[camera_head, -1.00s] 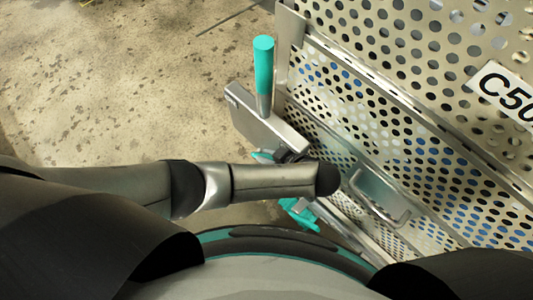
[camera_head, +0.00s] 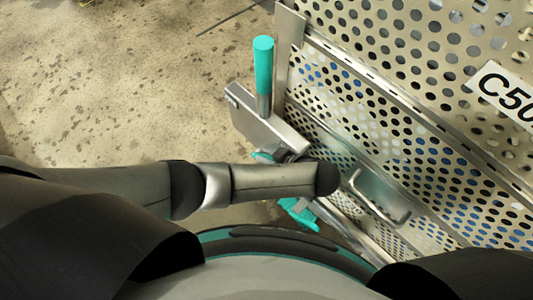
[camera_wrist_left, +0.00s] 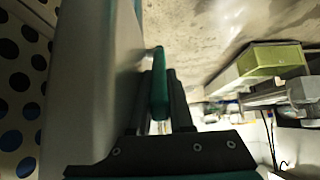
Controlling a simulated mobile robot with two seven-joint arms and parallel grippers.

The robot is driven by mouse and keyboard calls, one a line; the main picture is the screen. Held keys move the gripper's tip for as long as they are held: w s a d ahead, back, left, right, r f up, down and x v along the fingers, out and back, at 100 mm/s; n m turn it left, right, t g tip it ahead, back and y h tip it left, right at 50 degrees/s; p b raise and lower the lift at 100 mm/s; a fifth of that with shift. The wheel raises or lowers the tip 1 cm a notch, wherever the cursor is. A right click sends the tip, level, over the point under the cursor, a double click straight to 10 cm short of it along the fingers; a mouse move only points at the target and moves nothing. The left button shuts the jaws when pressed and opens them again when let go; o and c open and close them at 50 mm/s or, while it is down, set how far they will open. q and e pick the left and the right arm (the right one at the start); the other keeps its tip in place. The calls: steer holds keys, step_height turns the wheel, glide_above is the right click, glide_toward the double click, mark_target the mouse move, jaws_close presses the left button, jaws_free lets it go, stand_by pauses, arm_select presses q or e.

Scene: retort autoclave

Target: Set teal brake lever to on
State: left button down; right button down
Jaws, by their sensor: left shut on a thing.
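My left gripper (camera_wrist_left: 160,92) is shut on a teal lever (camera_wrist_left: 158,80), which stands between its two dark fingers in the left wrist view. A metal piece bends in at the lever's top. In the head view, my forearm hides most of this gripper; only a dark part and a small teal piece (camera_head: 262,156) show beside the grey metal bracket (camera_head: 265,125). A larger upright teal handle (camera_head: 263,68) rises from the bracket, apart from the gripper. My right gripper is out of view.
The perforated metal cart (camera_head: 400,70), marked C50, fills the right side, with a metal pull handle (camera_head: 380,203) low on it. Another teal part (camera_head: 298,212) shows below my forearm. Bare concrete floor (camera_head: 120,90) lies open at the left.

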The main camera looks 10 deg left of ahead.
arm_select(q)
steer(key=shift+r+p, duration=0.25)
steer(key=shift+p, duration=0.3)
steer(key=shift+w+a+r+g+h+p, duration=0.15)
steer(key=shift+g+h+p, duration=0.3)
steer(key=shift+p, duration=0.5)
steer(key=p, duration=0.1)
steer(key=a+h+p, duration=0.1)
steer(key=p, duration=0.1)
steer(key=shift+w+r+g+h, duration=0.25)
steer(key=shift+w+g, duration=0.1)
steer(key=shift+w+a+g+h+p, duration=0.25)
steer(key=shift+a+g+h+p, duration=0.15)
steer(key=shift+h+p, duration=0.15)
steer(key=shift+f, duration=0.1)
steer(key=c, duration=0.8)
jaws_free()
